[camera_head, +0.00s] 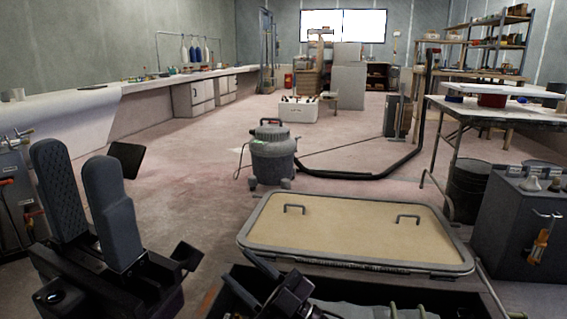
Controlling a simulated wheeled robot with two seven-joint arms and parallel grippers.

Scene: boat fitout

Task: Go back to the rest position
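My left gripper (75,160) is at the lower left, with its two dark ribbed fingers pointing up. There is a gap between the fingers and nothing is seen in it. My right gripper (285,293) is low in the middle, at the bottom edge, in front of an open dark box.
A dark box (380,285) with grey contents is below the lid. A grey vacuum (272,155) with a black hose stands on the floor beyond. A grey cabinet (515,225) and a table (520,112) are at right. A long bench (60,105) runs along the left. The middle floor is fairly clear.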

